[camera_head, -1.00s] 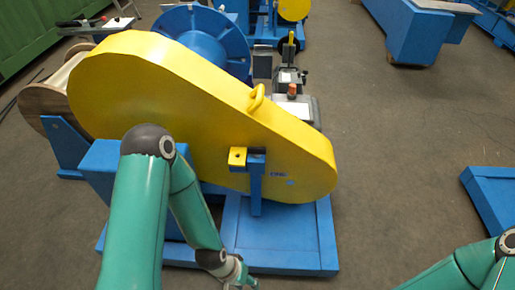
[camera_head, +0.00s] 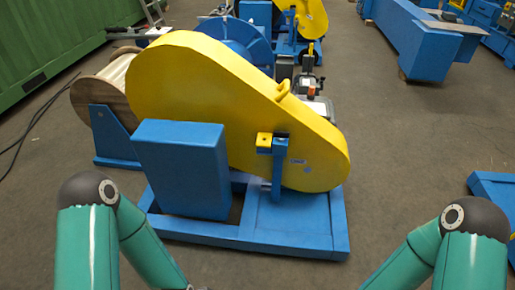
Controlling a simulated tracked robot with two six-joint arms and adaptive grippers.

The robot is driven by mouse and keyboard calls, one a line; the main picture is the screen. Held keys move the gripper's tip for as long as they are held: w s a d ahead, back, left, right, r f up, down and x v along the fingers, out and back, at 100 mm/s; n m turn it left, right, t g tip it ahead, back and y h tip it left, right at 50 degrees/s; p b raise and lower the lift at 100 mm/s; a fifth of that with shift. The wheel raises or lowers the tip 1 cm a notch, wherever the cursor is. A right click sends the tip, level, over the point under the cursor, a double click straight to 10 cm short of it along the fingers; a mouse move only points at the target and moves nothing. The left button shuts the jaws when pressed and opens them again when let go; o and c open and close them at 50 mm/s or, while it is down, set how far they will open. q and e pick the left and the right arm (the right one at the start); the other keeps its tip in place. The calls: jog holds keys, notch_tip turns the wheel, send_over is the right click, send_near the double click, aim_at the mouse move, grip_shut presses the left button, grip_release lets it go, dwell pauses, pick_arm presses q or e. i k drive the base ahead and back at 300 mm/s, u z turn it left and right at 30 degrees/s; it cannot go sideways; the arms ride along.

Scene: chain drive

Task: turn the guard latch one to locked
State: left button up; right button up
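A large yellow chain guard (camera_head: 215,90) stands upright on a blue base frame (camera_head: 300,228). On its near face a blue bracket post (camera_head: 277,180) carries a small yellow block (camera_head: 264,140) beside a dark fitting, which appears to be the guard latch. The block sticks out to the left of the post; its exact turn is too small to tell. A small label is on the guard to the right of the post. My two arms come in at the lower left and lower right, apart from the guard. Both grippers are below the picture's bottom edge.
A blue box (camera_head: 183,165) stands on the frame left of the latch. A wooden cable reel (camera_head: 112,88) is behind it, and a green container (camera_head: 50,45) is at the left. Floor on the right is clear up to a blue frame (camera_head: 492,200).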

aim_at(281, 135)
jog(key=z, duration=0.1)
jog(key=k, duration=0.3)
jog(key=u, duration=0.95)
jog(key=i, duration=1.9)
jog(key=z, duration=0.5)
